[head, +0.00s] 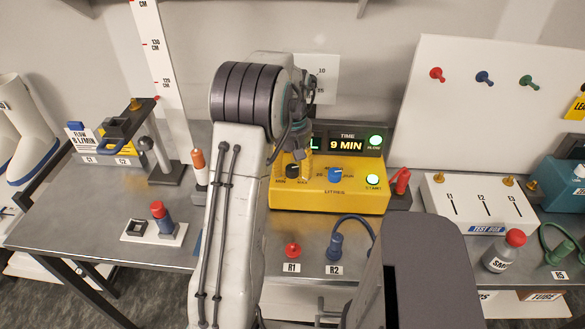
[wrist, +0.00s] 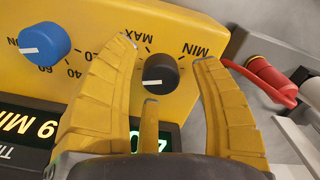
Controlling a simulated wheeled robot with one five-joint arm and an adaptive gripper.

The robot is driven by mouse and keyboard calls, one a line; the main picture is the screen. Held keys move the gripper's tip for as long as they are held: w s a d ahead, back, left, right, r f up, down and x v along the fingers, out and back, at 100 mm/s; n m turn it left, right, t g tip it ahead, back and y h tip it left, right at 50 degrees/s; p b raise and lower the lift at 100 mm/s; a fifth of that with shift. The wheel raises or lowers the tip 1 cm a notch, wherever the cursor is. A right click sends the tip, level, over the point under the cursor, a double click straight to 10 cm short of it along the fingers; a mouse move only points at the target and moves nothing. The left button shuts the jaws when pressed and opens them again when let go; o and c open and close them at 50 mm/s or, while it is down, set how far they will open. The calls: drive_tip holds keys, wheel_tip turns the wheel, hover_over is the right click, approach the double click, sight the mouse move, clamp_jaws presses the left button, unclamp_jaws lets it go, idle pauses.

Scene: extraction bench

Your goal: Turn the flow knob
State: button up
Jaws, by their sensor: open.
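The flow knob is a black round knob (wrist: 160,72) with a white mark, on the sloped face of a yellow control box (head: 325,194). In the wrist view it sits between MAX and MIN labels, its mark pointing left. It also shows in the head view (head: 292,170), just beside my arm. My gripper (wrist: 165,51) is open, with a yellow finger to either side of the knob in the picture. No contact with the knob shows; I cannot tell how far the fingertips are from the panel. In the head view my arm largely hides the gripper.
A blue knob (wrist: 44,44) sits beside the black one. A display reading 9 MIN (head: 346,146) and lit green buttons (head: 373,180) are close by. A red-capped part (wrist: 270,76) lies beyond the right finger. A white test box (head: 477,207) stands to the right.

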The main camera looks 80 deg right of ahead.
drive_tip(key=shift+f, duration=0.4)
drive_tip(key=shift+c, duration=0.2)
clamp_jaws()
drive_tip(key=shift+n, duration=2.3)
drive_tip(key=shift+a, duration=0.1)
drive_tip(key=shift+o, duration=0.2)
unclamp_jaws()
